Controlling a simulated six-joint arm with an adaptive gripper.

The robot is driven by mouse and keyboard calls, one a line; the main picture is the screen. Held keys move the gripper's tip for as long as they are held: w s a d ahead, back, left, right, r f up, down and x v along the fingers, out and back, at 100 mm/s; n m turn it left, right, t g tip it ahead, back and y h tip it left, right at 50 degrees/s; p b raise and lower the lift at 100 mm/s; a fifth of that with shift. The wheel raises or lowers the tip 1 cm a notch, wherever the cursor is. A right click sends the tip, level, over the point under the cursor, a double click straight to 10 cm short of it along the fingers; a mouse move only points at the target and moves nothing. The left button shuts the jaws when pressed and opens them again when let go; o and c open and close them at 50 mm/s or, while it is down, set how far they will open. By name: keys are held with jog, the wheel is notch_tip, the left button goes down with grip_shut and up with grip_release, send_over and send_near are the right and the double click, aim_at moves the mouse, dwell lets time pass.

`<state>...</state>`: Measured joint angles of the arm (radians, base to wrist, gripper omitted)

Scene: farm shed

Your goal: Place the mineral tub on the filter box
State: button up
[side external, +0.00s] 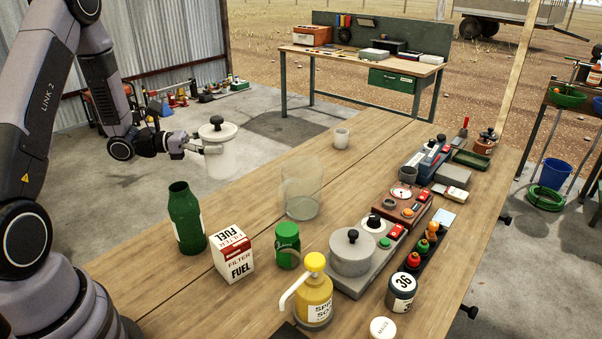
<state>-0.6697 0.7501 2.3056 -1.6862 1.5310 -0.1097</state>
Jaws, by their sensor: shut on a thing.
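My gripper (197,149) is at the upper left, shut on a white tub with a lid and dark knob, which I take as the mineral tub (220,157). The tub is upright and held in the air above the far left edge of the table; no label on it can be read. The filter box (233,262) is a white and red carton marked FILTER FUEL, standing on the table's near left. Its top looks bare. The tub is beyond the box and higher, well apart from it.
A green bottle (186,220) stands left of the box and a green jar (287,243) right of it. A clear glass container (301,193) stands behind. A yellow pump bottle (314,294) is in front. Devices and jars crowd the right side; the wooden table (355,165) has free room around its far middle.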

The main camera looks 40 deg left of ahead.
jog(key=s+d+m+g+h, duration=0.2)
jog(key=s+d+h, duration=0.1)
jog(key=s+d, duration=0.25)
send_over(229, 238)
notch_tip(229, 238, down, 3)
notch_tip(229, 238, down, 9)
jog(key=shift+f, duration=0.1)
jog(key=shift+f, duration=0.1)
dwell(0.3)
jog(key=o, duration=1.2)
